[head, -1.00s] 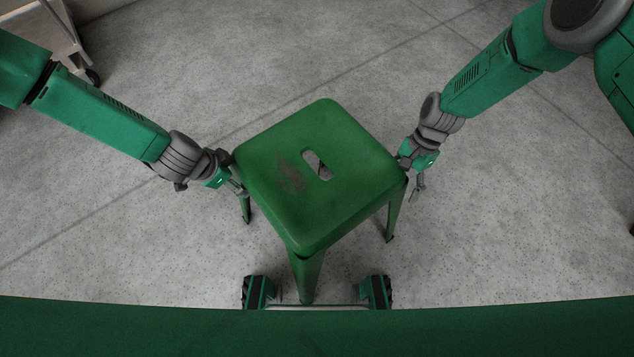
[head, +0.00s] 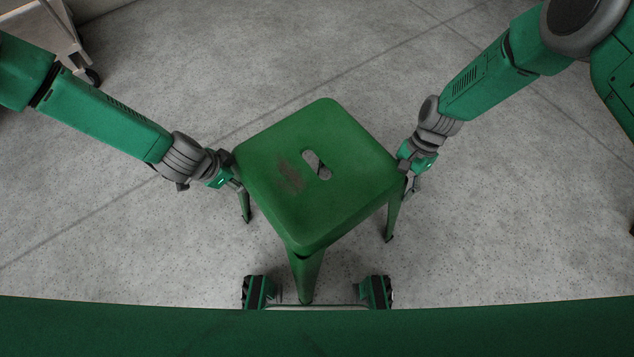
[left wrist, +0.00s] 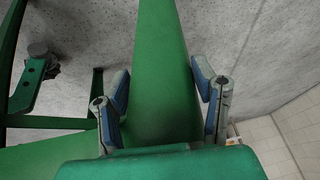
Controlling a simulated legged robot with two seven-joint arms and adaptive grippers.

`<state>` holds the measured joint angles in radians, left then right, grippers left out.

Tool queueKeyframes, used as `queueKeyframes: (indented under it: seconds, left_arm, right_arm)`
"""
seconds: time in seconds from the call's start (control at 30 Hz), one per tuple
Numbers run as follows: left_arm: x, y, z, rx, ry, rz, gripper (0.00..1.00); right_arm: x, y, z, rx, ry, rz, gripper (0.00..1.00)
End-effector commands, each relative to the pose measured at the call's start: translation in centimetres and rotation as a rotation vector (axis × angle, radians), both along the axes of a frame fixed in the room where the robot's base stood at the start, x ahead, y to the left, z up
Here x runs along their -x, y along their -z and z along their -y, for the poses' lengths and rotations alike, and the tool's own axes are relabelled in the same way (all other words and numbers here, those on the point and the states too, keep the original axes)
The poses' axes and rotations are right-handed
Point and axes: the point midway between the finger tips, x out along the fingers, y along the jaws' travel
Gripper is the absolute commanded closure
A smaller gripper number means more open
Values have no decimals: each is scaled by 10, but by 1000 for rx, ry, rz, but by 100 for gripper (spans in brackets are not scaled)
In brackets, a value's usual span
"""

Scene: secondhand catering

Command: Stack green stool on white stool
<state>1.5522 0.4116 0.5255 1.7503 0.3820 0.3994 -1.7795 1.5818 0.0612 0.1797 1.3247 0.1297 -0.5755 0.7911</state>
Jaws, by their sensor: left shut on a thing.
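The green stool (head: 340,190) stands upright in the middle of the head view, with a worn patch and a slot in its seat. My left gripper (head: 238,186) is at the stool's left corner, shut on the stool. In the left wrist view its two fingers (left wrist: 164,98) lie on either side of a green stool leg (left wrist: 163,60). My right gripper (head: 411,184) is at the right corner, close beside the leg below the seat. The seat edge partly hides its fingers, so its grip is unclear. No white stool is in view.
A grey cart (head: 50,35) on casters stands at the upper left. The grey speckled floor (head: 270,60) beyond the stool is clear. A pale tiled wall (left wrist: 295,130) shows at the lower right of the left wrist view.

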Motion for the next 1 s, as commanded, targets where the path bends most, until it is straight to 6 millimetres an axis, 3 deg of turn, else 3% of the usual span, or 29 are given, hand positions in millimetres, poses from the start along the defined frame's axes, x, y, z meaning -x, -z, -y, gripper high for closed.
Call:
queueKeyframes:
  seconds: [0.7,1.0]
  left_arm:
    - [1,-48,2,9,-7,-6,99]
    - [2,-51,2,9,-7,-8,99]
  right_arm:
    - [-4,-48,0,-1,0,13,100]
    - [-4,-52,0,-1,0,13,100]
